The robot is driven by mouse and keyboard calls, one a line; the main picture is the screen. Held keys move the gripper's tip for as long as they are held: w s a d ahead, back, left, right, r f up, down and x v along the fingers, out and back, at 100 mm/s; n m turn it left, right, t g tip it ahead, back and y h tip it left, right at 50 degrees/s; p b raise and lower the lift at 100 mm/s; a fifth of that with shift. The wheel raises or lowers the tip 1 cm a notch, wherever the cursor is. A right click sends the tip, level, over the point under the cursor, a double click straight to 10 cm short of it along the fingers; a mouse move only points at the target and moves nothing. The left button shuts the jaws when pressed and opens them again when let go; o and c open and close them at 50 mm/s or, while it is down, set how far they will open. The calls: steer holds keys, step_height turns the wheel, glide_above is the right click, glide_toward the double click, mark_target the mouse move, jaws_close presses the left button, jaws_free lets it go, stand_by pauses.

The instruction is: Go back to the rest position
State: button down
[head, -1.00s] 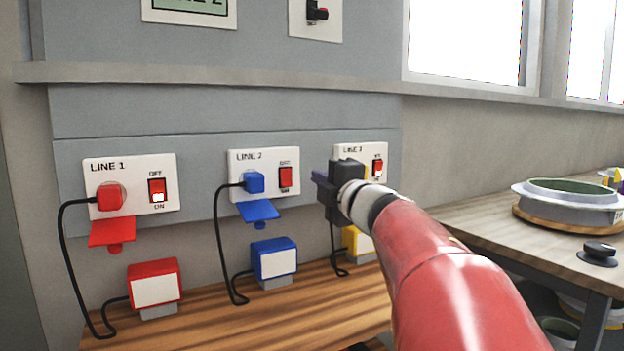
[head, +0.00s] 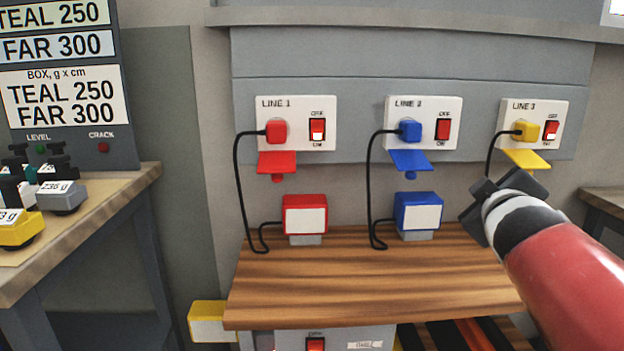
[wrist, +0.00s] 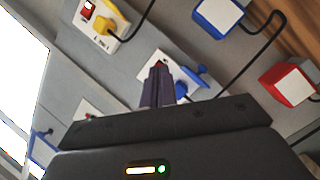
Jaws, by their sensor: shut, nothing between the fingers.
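My gripper (head: 490,205) is at the right in the head view, in front of the wall below the LINE 3 panel (head: 533,125). It is empty and touches nothing that I can see. In the wrist view its fingers (wrist: 157,86) are together. The yellow plug (head: 526,131) is in the LINE 3 socket, the blue plug (head: 410,130) in LINE 2 and the red plug (head: 276,131) in LINE 1. Each panel has a flap hanging open and a red rocker switch.
A wooden bench (head: 370,280) runs below the panels, with a red box (head: 305,215) and a blue box (head: 418,212) above it. A table (head: 85,230) with labelled weights stands at the left. Black cords hang from the plugs. A second table (head: 607,203) is at the right edge.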

steer(key=s+a+f+m+g+y, duration=0.2)
steer(key=s+a+f+m+g, duration=0.1)
steer(key=s+a+f+g, duration=0.2)
steer(key=s+a+f+m+g+y, duration=0.3)
steer(key=s+a+f+g, duration=0.2)
steer(key=s+a+f, duration=0.4)
steer(key=s+f, duration=0.5)
steer(key=f, duration=0.4)
steer(key=shift+s+a+f+m, duration=0.15)
steer(key=shift+s+m, duration=0.15)
